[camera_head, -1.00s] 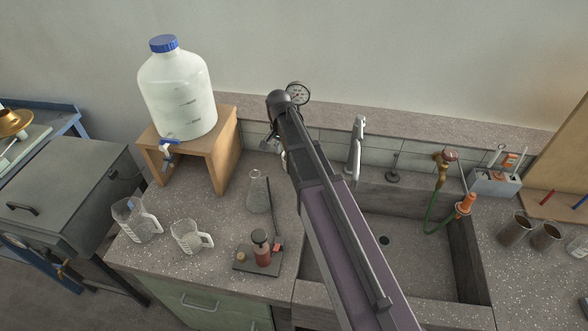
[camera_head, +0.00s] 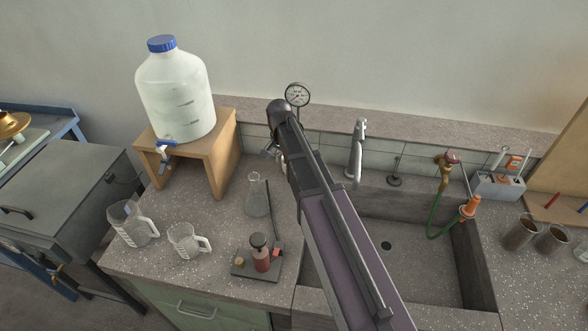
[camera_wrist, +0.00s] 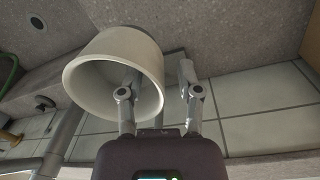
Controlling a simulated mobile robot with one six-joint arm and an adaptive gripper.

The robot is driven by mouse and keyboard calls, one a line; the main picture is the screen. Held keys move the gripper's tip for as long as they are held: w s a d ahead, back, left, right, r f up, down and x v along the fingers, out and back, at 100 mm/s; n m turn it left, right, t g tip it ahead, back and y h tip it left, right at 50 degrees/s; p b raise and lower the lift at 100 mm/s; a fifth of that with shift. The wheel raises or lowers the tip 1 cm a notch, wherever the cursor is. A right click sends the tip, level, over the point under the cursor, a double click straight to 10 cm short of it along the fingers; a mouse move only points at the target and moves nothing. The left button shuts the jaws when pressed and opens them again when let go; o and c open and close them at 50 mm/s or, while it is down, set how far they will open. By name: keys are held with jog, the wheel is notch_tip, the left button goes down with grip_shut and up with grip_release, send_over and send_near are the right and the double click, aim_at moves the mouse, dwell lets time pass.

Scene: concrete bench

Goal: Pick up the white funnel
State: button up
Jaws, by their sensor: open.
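The white funnel (camera_wrist: 87,68) shows large in the wrist view, left of centre, with its wide round mouth turned towards the camera. My gripper (camera_wrist: 160,75) is open. Its left finger overlaps the funnel's mouth, and its right finger is outside the funnel's right wall, so the wall appears between them. I cannot tell how deep the left finger sits or whether either finger touches. In the head view my gripper (camera_head: 272,151) is mostly hidden by my arm, near the tiled back wall, and the funnel cannot be made out.
The faucet (camera_head: 357,150) and the sink (camera_head: 405,240) are right of my arm. A pressure gauge (camera_head: 297,95) stands behind it. A glass flask (camera_head: 257,197), a burette-like stand base (camera_head: 259,263) and two measuring jugs (camera_head: 134,225) are to the left. A large bottle (camera_head: 175,95) stands on a wooden stand (camera_head: 220,150).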

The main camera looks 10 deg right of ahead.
grip_shut()
jog(key=shift+r, duration=0.2)
notch_tip(320, 180, up, 28)
jog(key=p, duration=2.8)
jog(key=shift+f, duration=0.2)
jog(key=shift+f, duration=0.1)
